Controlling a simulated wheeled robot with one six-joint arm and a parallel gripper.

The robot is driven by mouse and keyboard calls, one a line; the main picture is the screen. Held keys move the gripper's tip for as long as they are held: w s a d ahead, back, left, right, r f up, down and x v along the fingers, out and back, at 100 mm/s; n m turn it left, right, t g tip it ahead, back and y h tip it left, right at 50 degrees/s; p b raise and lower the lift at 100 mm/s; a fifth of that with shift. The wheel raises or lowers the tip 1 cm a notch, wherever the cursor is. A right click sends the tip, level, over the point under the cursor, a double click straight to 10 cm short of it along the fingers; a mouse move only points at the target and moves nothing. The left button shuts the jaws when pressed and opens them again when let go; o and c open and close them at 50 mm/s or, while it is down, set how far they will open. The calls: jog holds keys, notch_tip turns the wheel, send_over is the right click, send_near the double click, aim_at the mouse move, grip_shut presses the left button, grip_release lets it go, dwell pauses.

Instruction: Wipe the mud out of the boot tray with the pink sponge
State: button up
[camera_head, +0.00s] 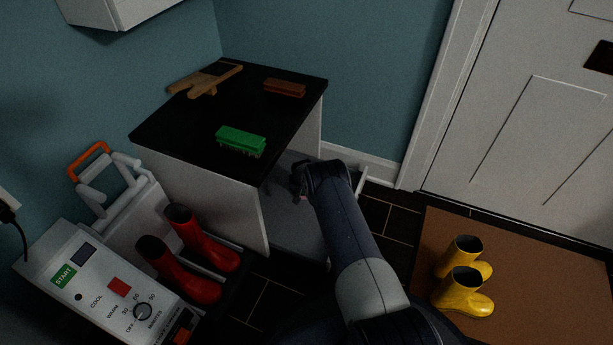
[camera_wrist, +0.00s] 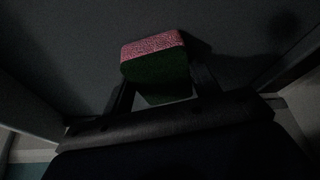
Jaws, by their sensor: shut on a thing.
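The pink sponge (camera_wrist: 152,45) shows in the wrist view with a speckled pink band and a dark green body. My gripper (camera_wrist: 160,82) is shut on it, one finger on each side. In the head view my gripper (camera_head: 302,190) is low beside the black-topped cabinet, over a grey, pale-edged surface (camera_head: 296,228) that looks like the boot tray. The sponge is hidden there by my arm. In the wrist view the sponge is over the dark grey floor of that surface (camera_wrist: 65,45); I cannot tell whether it touches. A dark patch (camera_wrist: 284,25) lies upper right, mud or shadow.
The cabinet top (camera_head: 190,128) carries a green brush (camera_head: 240,140), a brown brush (camera_head: 284,88) and a wooden boot jack (camera_head: 205,79). Red boots (camera_head: 190,270) stand by the white dryer (camera_head: 100,290) at left. Yellow boots (camera_head: 463,290) stand on a brown mat (camera_head: 540,265).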

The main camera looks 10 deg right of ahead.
jog(key=shift+w+a+r+p, duration=0.1)
jog(key=shift+r+p, duration=0.95)
jog(key=shift+r, duration=2.85)
